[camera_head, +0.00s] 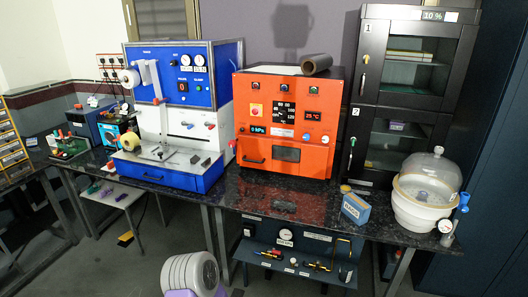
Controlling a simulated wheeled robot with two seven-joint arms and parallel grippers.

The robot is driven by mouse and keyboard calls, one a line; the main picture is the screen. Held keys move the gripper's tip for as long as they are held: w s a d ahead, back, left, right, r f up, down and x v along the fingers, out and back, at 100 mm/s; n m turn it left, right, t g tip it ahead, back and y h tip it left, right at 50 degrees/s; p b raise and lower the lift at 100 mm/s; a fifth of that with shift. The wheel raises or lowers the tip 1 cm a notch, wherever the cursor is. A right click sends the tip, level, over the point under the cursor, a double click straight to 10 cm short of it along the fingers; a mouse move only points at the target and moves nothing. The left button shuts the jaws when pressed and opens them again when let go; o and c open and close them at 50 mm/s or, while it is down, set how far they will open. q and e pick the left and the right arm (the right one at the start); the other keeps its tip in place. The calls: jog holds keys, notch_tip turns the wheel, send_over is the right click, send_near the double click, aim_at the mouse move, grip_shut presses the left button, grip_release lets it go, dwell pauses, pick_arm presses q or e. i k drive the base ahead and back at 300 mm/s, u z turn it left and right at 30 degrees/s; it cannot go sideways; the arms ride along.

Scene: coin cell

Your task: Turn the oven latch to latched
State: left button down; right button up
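The orange oven (258,90) stands on the dark speckled bench, in the middle of the view. Its front has a small display (281,112), a red temperature readout (312,116), several knobs and a door with a dark window (286,154). A black bar handle (254,160) is at the lower left of the front. Small round fittings (306,137) sit above the window. I cannot tell which part is the latch or how it is turned. Neither of my grippers is in view.
A blue and white machine (197,120) stands left of the oven. A black glass-door cabinet (364,95) stands to its right. A domed white vessel (424,206) and a blue box (356,207) sit on the bench (318,207). A dark cylinder (316,64) lies on the oven.

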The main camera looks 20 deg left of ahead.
aim_at(232, 144)
jog(key=u, duration=0.6)
jog(key=i, duration=0.45)
jog(key=u, duration=0.85)
jog(key=i, duration=0.8)
jog(key=z, duration=0.1)
